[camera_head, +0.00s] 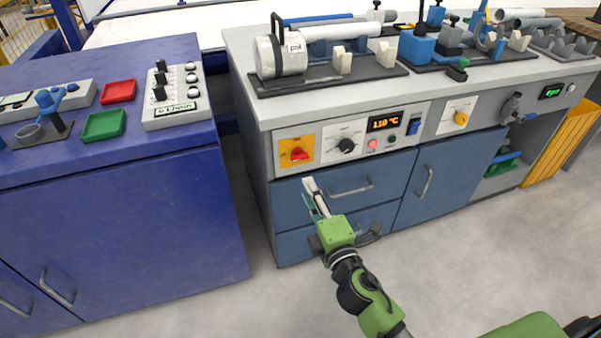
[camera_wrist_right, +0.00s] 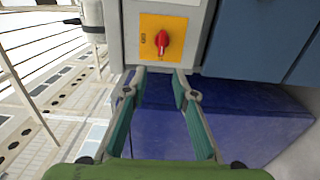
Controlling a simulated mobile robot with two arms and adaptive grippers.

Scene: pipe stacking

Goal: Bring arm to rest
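My right gripper (camera_head: 310,187) is in front of the grey workbench's blue drawers, below the yellow panel with a red rotary switch (camera_head: 297,154). In the right wrist view its two teal-lined fingers (camera_wrist_right: 159,76) are apart, with nothing held between them. The red switch (camera_wrist_right: 162,42) shows straight beyond the fingertips, with a visible gap from them. My right arm reaches in from the bottom of the head view. My left gripper is not in view.
The grey workbench (camera_head: 262,110) carries a white cylinder (camera_head: 280,57) and pipes on holders. Drawer handles (camera_head: 352,189) stick out near my gripper. A blue cabinet (camera_head: 120,215) stands to the left. Grey floor (camera_head: 225,300) is clear in front.

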